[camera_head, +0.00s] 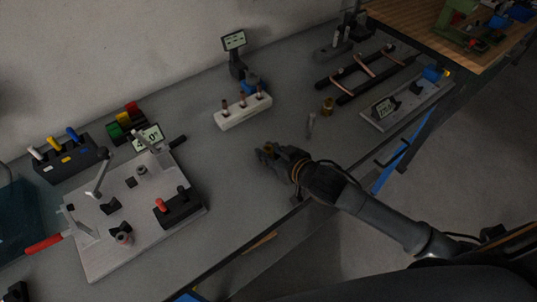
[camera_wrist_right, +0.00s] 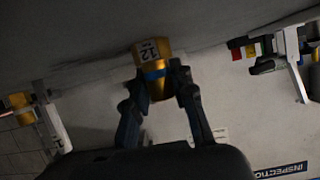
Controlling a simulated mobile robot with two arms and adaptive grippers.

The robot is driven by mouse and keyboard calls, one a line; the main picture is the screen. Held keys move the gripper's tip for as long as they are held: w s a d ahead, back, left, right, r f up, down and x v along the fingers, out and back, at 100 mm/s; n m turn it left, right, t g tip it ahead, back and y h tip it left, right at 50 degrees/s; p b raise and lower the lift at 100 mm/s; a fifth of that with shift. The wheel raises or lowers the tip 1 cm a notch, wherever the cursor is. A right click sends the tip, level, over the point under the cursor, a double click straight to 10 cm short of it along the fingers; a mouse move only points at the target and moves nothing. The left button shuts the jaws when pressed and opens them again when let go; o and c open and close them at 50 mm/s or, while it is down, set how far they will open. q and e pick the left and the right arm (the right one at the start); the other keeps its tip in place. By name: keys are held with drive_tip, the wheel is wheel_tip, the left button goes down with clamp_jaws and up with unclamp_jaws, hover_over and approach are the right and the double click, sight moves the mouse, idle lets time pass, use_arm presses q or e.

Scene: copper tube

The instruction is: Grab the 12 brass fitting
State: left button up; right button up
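The brass fitting marked 12 (camera_wrist_right: 152,70) sits between the fingertips of my right gripper (camera_wrist_right: 158,82) in the right wrist view. The fingers look closed against its sides, and its label and a blue band show. In the head view my right gripper (camera_head: 272,152) is over the bench front, with a small brass patch at its tip. Another brass fitting (camera_head: 327,106) stands on the bench beyond it. A dark shape at the lower left corner of the head view may be part of my left gripper; its fingers cannot be made out.
A white block with copper pieces (camera_head: 243,113) stands behind the gripper. A fixture plate with clamps (camera_head: 100,245) lies at left, beside a colored-handle tool block (camera_head: 72,160). A tube rack (camera_head: 350,78) and a small display plate (camera_head: 420,105) are at right.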

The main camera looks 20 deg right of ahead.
sight(269, 144)
clamp_jaws()
drive_tip(key=shift+r, duration=0.5)
wheel_tip(269, 144, up, 3)
drive_tip(key=shift+s+f+b, duration=0.15)
drive_tip(key=shift+f+b, duration=0.05)
drive_tip(key=shift+b, duration=0.25)
drive_tip(key=s+r+p, duration=0.7)
drive_tip(key=s+r, duration=0.2)
drive_tip(key=s, duration=0.4)
drive_tip(key=shift+s+a+r+p, duration=0.25)
drive_tip(key=shift+s+p, duration=0.05)
drive_tip(key=shift+s, duration=0.05)
